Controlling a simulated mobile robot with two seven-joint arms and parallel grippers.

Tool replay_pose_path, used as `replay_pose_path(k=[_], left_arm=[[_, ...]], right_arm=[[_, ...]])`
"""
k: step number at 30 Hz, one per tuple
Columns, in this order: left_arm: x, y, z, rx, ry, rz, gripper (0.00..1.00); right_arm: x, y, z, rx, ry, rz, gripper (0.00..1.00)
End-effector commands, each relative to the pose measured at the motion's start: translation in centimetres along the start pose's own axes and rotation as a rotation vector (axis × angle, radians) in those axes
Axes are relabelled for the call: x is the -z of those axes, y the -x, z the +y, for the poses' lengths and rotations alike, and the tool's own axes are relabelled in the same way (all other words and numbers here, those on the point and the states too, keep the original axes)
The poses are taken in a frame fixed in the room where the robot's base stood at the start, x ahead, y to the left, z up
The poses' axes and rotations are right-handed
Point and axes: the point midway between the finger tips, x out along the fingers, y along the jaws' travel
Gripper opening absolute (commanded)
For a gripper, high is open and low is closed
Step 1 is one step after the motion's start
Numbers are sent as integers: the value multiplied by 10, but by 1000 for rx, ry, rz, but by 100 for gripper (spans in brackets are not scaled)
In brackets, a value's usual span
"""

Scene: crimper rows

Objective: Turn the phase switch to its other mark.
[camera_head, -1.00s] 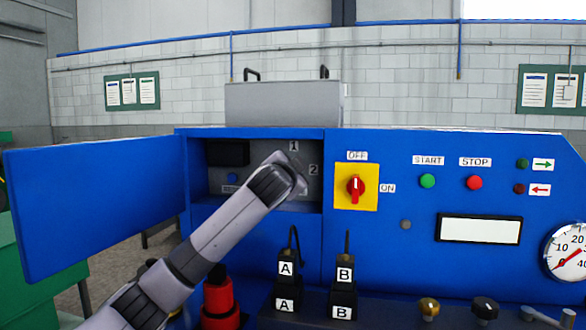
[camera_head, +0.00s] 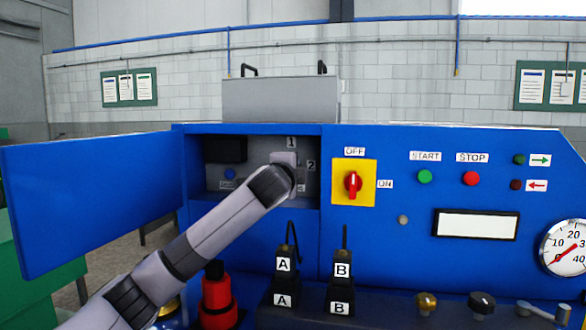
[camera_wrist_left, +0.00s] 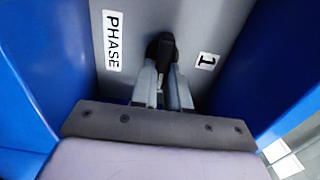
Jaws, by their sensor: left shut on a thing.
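The phase switch is a black knob (camera_wrist_left: 162,48) on a grey panel inside the open blue cabinet. My left gripper (camera_wrist_left: 163,88) is shut on it, its two grey fingers on either side. The PHASE label (camera_wrist_left: 113,41) and mark 1 (camera_wrist_left: 207,62) flank the knob in the wrist view. In the head view my left gripper (camera_head: 285,159) reaches into the cabinet and hides the knob. Mark 1 (camera_head: 291,143) is above it and mark 2 (camera_head: 311,166) to its right. I cannot tell which mark the knob points to. My right gripper is not in view.
The blue cabinet door (camera_head: 92,205) stands open to the left. A red rotary switch (camera_head: 353,184) on a yellow plate is right of the cabinet. Plugs marked A (camera_head: 283,264) and B (camera_head: 343,269) and a red post (camera_head: 216,298) stand below.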

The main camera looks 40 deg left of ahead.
Motion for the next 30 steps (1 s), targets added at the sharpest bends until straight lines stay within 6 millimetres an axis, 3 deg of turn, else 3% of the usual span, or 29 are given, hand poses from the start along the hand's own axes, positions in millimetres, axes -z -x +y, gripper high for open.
replay_pose_path(k=[15, 16, 18, 30], left_arm=[[1, 0, 1, -1, -24, 1, 0], [1, 0, 1, -1, -24, 1, 18], [1, 0, 1, -1, -24, 1, 40], [0, 4, 1, 0, -21, 1, 40]], right_arm=[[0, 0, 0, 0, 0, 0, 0], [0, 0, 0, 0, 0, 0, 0], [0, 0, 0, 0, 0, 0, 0], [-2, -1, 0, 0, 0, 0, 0]])
